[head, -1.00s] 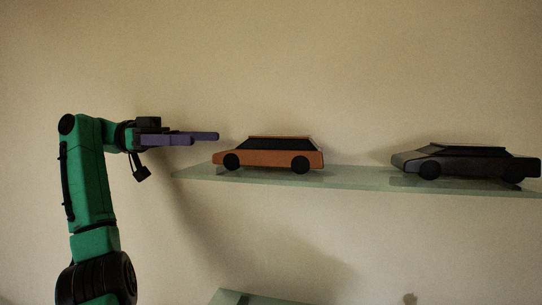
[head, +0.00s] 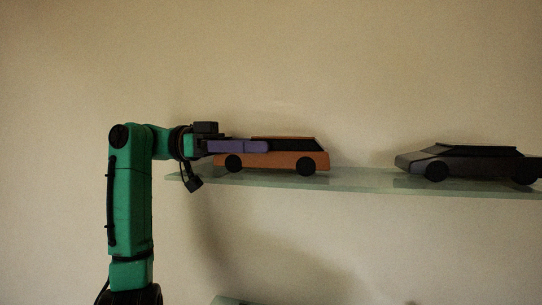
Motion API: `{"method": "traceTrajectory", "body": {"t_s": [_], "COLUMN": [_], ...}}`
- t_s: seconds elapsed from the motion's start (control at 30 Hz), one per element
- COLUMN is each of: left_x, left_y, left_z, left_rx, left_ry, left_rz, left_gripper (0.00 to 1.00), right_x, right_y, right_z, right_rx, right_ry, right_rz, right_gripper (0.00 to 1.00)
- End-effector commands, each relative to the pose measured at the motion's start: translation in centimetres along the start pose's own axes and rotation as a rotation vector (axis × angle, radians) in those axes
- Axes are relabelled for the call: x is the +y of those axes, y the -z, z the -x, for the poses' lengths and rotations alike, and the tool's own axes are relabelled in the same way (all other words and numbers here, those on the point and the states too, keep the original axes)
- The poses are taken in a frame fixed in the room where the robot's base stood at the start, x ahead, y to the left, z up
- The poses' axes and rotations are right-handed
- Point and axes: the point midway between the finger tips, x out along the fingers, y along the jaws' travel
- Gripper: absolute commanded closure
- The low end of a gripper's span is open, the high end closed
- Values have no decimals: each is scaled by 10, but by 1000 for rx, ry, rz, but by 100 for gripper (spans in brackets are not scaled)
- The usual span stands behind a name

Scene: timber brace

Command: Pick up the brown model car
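The brown model car (head: 285,160), orange-brown with a dark roof and black wheels, stands upright on a glass shelf (head: 345,181). My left gripper (head: 255,146) comes in level from the left, its purple finger in front of the car's left and upper part. The finger hides part of the car's hood and windows. The far finger cannot be made out, so the gap between the fingers does not show. I cannot tell whether the finger touches the car. My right gripper is not in view.
A dark grey model car (head: 465,164) stands on the same shelf to the right, with clear shelf between the two cars. A plain beige wall (head: 350,70) is behind. Part of a lower shelf (head: 240,301) shows at the bottom edge.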

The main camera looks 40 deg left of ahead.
Motion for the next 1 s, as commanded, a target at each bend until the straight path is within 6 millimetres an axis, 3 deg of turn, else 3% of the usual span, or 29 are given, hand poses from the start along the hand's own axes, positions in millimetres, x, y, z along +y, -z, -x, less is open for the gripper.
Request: {"method": "traceTrajectory", "body": {"t_s": [0.03,0.1,0.13,0.6,1.0], "left_x": [0,0,0,4,103], "left_y": [0,0,0,4,1], "left_z": [0,0,0,1,2], "left_rx": [0,-1,-1,3,2], "left_ry": [0,0,0,1,3], "left_rz": [-1,-1,-1,-5,-8], "left_gripper": [57,84,92,92,92], "right_x": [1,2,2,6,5], "right_y": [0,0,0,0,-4], "right_z": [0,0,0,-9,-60], "right_rx": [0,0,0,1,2], "right_ry": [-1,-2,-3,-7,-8], "right_rz": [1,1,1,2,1], "right_gripper": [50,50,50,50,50]}}
